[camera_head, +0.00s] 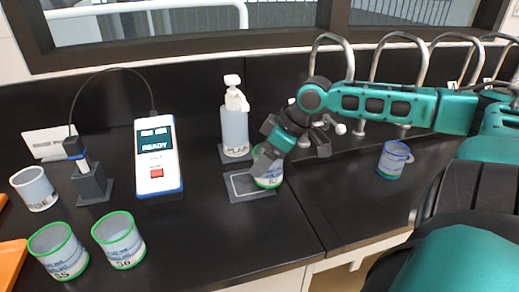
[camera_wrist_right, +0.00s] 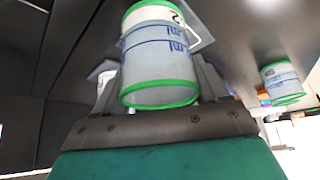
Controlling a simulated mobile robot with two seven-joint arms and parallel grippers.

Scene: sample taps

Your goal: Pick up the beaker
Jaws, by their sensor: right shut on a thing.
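A clear beaker with green rims (camera_head: 268,179) is at the small grey pad (camera_head: 238,186) in the middle of the counter. My right gripper (camera_head: 264,163) reaches down to it from the right and is shut on it. In the right wrist view the beaker (camera_wrist_right: 160,60) sits between the two fingers (camera_wrist_right: 158,85), with blue markings on its wall. I cannot tell whether its base touches the pad. My left gripper is not in view.
A meter reading READY (camera_head: 157,160), a probe stand (camera_head: 92,188) and a pump bottle (camera_head: 235,130) stand behind. A blue-rimmed beaker (camera_head: 394,160) stands right, near curved taps (camera_head: 332,45).

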